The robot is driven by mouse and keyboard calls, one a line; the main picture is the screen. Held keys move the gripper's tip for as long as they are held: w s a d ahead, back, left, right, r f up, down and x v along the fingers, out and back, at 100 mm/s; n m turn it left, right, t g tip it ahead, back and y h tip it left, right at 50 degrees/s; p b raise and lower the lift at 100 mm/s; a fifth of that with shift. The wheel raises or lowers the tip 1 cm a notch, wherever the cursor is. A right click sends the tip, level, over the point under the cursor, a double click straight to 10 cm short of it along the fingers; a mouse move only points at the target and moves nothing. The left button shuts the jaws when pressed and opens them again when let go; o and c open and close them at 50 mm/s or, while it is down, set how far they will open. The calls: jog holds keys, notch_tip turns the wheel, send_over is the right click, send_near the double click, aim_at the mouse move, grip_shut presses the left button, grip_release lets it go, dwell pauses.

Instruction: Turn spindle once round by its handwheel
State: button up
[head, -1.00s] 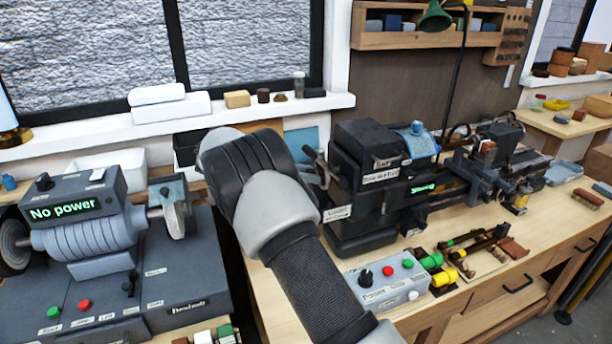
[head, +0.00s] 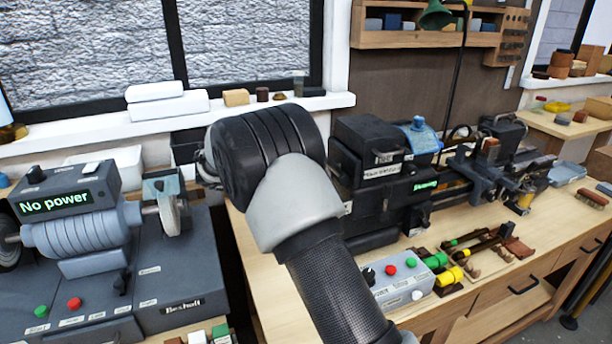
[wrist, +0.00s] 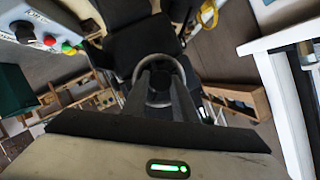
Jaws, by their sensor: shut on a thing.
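The black lathe headstock (head: 372,140) stands on the bench, right of my arm in the head view. Its left end, where the handwheel sits, is hidden behind my arm in that view. In the wrist view the handwheel's pale rim (wrist: 181,66) curves just beyond my fingertips. My gripper (wrist: 160,86) is shut on a dark round part at the handwheel; how the fingers sit on it is hard to see. The fingers are hidden in the head view. The spindle itself is not clearly visible.
A grey control box (head: 402,282) with coloured buttons sits in front of the lathe. A grinder reading "No power" (head: 85,235) stands at left. The window sill (head: 70,148) with small items runs behind my arm. The bench front left of the control box is bare.

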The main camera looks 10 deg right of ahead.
jog(key=shift+f+m+t+h+b, duration=0.25)
jog(key=shift+m+t+h+b, duration=0.6)
jog(key=shift+m+b, duration=3)
jog(key=shift+f+m+t+h+b, duration=0.25)
jog(key=shift+m+h+b, duration=1.1)
jog(key=shift+m+b, duration=2.4)
jog(key=shift+f+m+t+h+b, duration=0.2)
jog(key=shift+m+t+h+b, duration=0.65)
jog(key=shift+m+b, duration=3)
jog(key=shift+g+h+b, duration=0.45)
jog(key=shift+g+b, duration=0.1)
jog(key=shift+b, duration=0.25)
jog(key=o, duration=1)
jog(key=shift+o, duration=0.2)
jog(key=shift+a, duration=0.1)
